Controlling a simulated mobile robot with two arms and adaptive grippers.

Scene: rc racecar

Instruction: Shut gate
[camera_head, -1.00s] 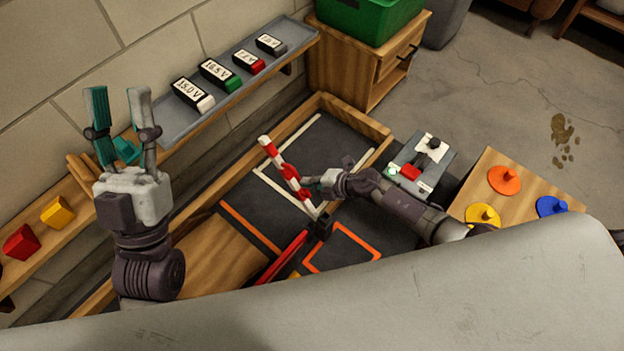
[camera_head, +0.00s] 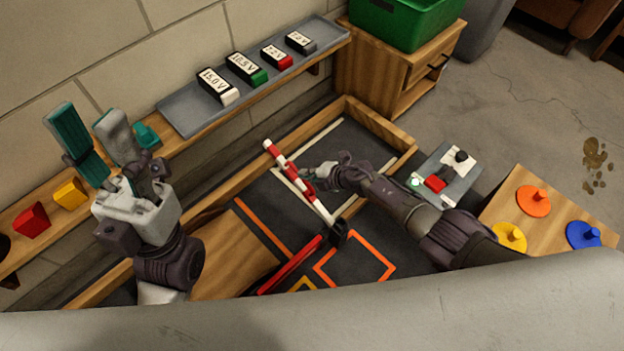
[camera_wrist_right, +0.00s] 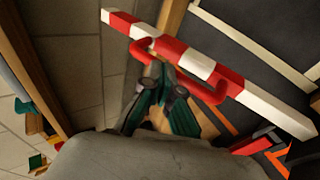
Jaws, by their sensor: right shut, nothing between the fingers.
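The gate is a red-and-white striped bar (camera_head: 277,156) that reaches up-left from a dark post (camera_head: 338,232) over the dark floor of a wooden-walled track. In the right wrist view the bar (camera_wrist_right: 196,63) crosses the picture, with a red handle (camera_wrist_right: 141,50) on its near side. My right gripper (camera_head: 312,172) is shut and empty, close beside the bar. In the right wrist view its fingertips (camera_wrist_right: 164,80) are near the handle; contact cannot be told. My left gripper (camera_head: 86,122) is open and empty, raised before the wall shelf.
A wooden wall shelf holds a grey tray (camera_head: 180,119) with several labelled blocks. A red barrier (camera_head: 291,265) stands below the post. A grey control box (camera_head: 455,176) and a wooden table with coloured discs (camera_head: 534,201) are at right. A green bin (camera_head: 405,20) stands behind.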

